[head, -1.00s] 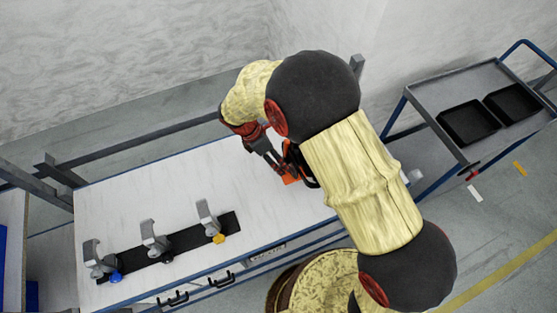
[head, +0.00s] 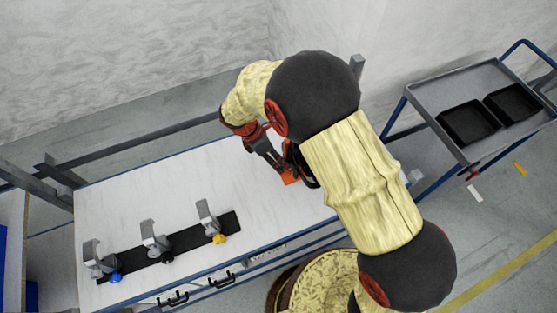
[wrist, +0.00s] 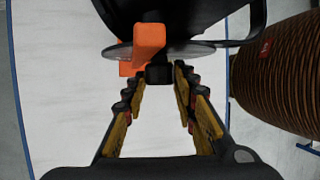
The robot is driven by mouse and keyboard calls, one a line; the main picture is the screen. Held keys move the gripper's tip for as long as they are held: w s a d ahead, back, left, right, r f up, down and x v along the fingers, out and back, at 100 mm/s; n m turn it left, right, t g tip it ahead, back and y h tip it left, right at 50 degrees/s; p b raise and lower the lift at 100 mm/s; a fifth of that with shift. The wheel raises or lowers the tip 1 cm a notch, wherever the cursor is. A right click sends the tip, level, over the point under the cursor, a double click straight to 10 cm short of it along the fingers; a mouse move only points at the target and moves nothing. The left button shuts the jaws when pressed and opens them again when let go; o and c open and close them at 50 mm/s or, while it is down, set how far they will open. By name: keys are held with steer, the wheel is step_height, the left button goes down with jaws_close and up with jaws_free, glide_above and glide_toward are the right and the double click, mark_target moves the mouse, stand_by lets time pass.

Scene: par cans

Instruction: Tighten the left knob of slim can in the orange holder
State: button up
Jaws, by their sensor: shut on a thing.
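The slim can (wrist: 190,14) is black and shows at the top of the wrist view, partly cut off, with a black bracket loop. The orange holder (wrist: 150,42) is in front of it, beside a thin grey disc. A small black knob (wrist: 158,72) projects below the holder toward my gripper (wrist: 159,80). My fingers are shut on this knob, one on each side. In the head view my gripper (head: 277,163) points down at the orange holder (head: 290,179), and my arm hides most of the can.
A black strip (head: 190,240) with several grey clamps and blue, black and yellow knobs lies on the left of the white table (head: 180,185). A grey cart (head: 480,85) with two black trays stands at right. The table between strip and holder is clear.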

steer(key=shift+b, duration=0.35)
steer(key=shift+c, duration=0.5)
steer(key=shift+s+d+f+m+t+y+b, duration=0.25)
steer(key=shift+m+t+y+b, duration=0.6)
steer(key=shift+t+b, duration=3)
steer(key=shift+s+f+m+t+y+b, duration=0.3)
steer(key=shift+t+y+b, duration=0.9)
steer(key=shift+b, duration=5.2)
steer(key=shift+s+d+f+m+t+y+b, duration=0.25)
steer(key=shift+m+t+y+b, duration=0.6)
steer(key=shift+t+b, duration=3)
steer(key=shift+s+a+r+g+b, duration=0.1)
steer(key=shift+r+g+b, duration=0.05)
steer(key=shift+g+b, duration=1.05)
steer(key=o, duration=1.2)
steer(key=shift+c, duration=0.2)
steer(key=shift+s+r, duration=0.1)
steer(key=v, duration=1.1)
steer(key=shift+s, duration=0.4)
